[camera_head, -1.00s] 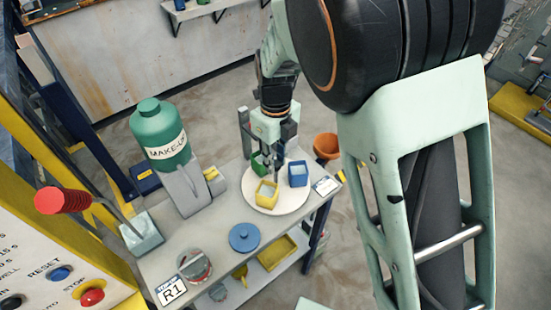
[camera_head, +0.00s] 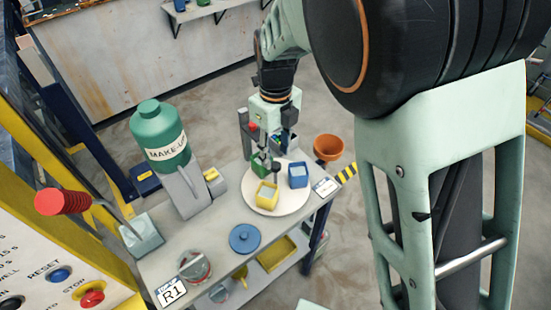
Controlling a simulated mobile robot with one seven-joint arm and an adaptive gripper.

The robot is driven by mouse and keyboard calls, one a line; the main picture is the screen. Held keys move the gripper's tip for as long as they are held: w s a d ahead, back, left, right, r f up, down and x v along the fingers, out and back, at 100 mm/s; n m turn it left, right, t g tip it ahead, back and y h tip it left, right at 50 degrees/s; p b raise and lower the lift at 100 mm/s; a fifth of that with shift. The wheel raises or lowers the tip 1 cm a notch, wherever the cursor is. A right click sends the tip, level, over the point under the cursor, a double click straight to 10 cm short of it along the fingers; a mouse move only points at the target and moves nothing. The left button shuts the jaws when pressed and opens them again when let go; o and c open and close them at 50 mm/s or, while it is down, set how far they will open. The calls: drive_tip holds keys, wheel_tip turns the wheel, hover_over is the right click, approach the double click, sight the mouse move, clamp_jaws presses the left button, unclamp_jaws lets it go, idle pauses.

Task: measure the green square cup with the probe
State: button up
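The green square cup (camera_head: 259,170) stands at the back left of a round white plate (camera_head: 292,203). It is partly hidden by my gripper. A yellow square cup (camera_head: 267,194) is at the plate's front left and a blue square cup (camera_head: 298,176) at its right. My gripper (camera_head: 271,158) points down over the plate's back edge, close to the green cup. A thin dark piece hangs below the fingers beside the green cup; it may be the probe, but it is too small to be sure. I cannot tell whether the fingers are closed.
A grey upright stand (camera_head: 244,133) is just left of my gripper. A green MAKE-UP bottle (camera_head: 160,135) stands at the left of the bench. A blue round lid (camera_head: 244,238) lies in front of the plate. An orange bowl (camera_head: 328,147) is behind the plate's right side.

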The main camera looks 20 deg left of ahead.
wheel_tip(320, 180, up, 8)
drive_tip(key=shift+r, duration=0.1)
idle(0.4)
